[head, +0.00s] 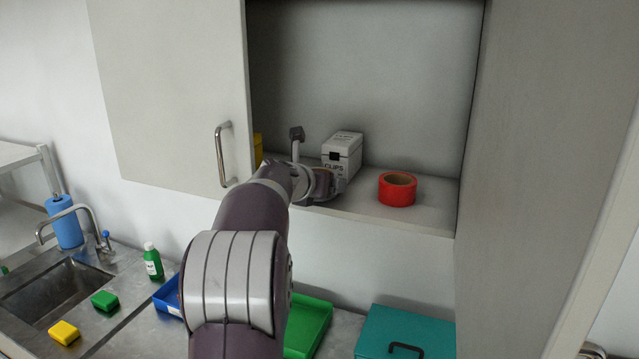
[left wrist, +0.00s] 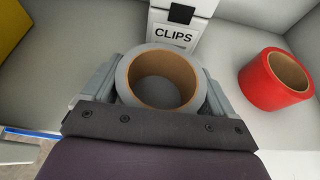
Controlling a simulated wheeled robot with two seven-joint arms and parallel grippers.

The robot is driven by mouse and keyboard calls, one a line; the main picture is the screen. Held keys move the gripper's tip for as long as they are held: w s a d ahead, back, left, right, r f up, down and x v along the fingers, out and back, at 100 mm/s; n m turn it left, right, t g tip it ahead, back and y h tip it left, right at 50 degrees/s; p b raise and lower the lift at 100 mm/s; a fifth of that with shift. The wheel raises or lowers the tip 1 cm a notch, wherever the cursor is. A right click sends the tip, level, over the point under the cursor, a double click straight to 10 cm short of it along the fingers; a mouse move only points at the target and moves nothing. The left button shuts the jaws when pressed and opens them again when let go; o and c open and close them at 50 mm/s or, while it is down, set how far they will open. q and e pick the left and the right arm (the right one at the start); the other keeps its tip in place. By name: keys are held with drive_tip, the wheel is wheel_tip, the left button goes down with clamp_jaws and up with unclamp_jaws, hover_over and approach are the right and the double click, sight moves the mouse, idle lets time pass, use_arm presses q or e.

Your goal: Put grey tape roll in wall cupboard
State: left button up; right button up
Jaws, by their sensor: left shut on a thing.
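The grey tape roll (left wrist: 160,113), with a brown cardboard core, sits between the fingers of my left gripper (left wrist: 160,88) in the left wrist view. My left gripper (head: 318,186) is shut on it inside the open wall cupboard (head: 365,70), low over the front of its shelf (head: 425,217). In the head view my own arm and wrist mostly hide the roll. I cannot tell whether the roll touches the shelf. My right gripper is not in view.
A white CLIPS box (head: 343,155) stands just behind the roll. A red tape roll (head: 397,189) is to the right, a yellow thing (head: 257,150) to the left. The left cupboard door (head: 170,90) has a handle. Below are a green tray (head: 308,325) and a teal box (head: 405,335).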

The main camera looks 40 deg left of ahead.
use_arm(q)
drive_tip(key=shift+s+d+f, duration=0.1)
drive_tip(key=shift+s+f, duration=0.15)
drive_tip(key=o, duration=0.9)
drive_tip(key=shift+w, duration=0.2)
drive_tip(key=shift+r, duration=0.2)
drive_tip(key=b+v, duration=0.2)
drive_tip(key=v, duration=1)
drive_tip(key=shift+r, duration=0.1)
